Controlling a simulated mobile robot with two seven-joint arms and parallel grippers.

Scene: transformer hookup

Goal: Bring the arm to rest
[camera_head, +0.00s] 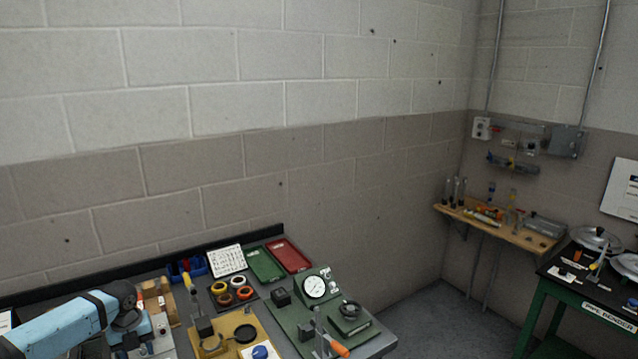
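A light blue arm link (62,324), which looks like part of my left arm, comes in at the lower left over the workbench. It ends at a dark rounded joint (123,292). No gripper fingers can be made out there, and whether the arm touches anything below it cannot be told. My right arm and gripper do not show. The grey workbench (378,340) stands along the block wall and is partly cut off by the bottom edge.
The bench holds a green dial board (295,319), coloured tape rolls (222,298), a yellowish board (223,344), red (288,255) and green trays (264,266), and an orange-handled tool (338,346). A wooden wall shelf (530,240) and a green bench (540,307) stand right. Floor between is clear.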

